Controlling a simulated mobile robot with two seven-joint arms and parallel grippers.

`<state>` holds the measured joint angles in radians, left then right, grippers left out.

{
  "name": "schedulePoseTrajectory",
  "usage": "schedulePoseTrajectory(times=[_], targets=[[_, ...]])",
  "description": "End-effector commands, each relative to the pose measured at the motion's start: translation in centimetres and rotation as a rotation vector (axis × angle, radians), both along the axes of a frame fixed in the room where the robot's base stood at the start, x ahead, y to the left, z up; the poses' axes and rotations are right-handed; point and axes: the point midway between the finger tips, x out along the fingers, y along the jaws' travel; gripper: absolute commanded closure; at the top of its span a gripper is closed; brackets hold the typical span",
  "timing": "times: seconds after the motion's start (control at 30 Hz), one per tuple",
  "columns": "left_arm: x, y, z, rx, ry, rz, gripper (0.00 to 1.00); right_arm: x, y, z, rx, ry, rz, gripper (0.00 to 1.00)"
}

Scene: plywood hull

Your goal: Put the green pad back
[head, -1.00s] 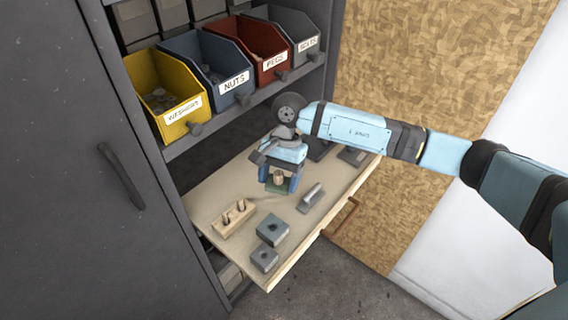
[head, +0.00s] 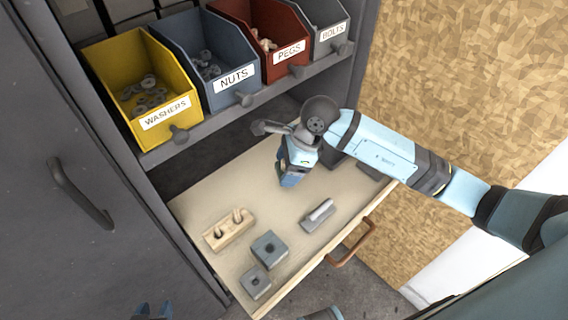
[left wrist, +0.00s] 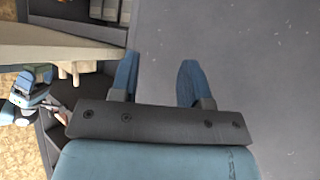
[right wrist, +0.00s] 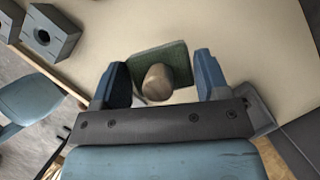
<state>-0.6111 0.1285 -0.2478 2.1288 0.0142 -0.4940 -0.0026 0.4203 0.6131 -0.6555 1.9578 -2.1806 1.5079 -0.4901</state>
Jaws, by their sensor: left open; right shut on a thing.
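The green pad (right wrist: 172,58), a flat dark-green square with a rounded wooden knob (right wrist: 158,82), shows in the right wrist view. My right gripper (right wrist: 160,84) is shut on the knob, with the pad beyond the fingertips. Whether the pad touches the drawer floor I cannot tell. My left gripper (left wrist: 155,82) is open and empty; its tips (head: 152,311) show at the head view's bottom edge.
The drawer holds a wooden block with pegs (head: 229,231), two grey blocks with holes (head: 269,249) (head: 255,283) and a grey plate with a bar handle (head: 318,214). Labelled bins, such as the yellow washers bin (head: 140,85), stand on the shelf above. A grey cabinet door is at left.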

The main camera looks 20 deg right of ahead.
Motion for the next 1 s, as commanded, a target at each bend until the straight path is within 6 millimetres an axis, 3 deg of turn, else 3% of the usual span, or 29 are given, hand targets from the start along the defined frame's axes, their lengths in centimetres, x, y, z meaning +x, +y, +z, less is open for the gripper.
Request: schedulePoseTrajectory(times=[0.5,1.0], targets=[[-0.1,0.0,-1.2,0.009,-0.004,-0.006,0.57,2.5,0.9,-1.7,0.000,0.000,-0.002,0.51],[0.2,-0.3,-1.1,-0.013,-0.029,-0.010,0.57,5.4,1.9,-3.5,0.000,-0.001,-0.001,0.51]])
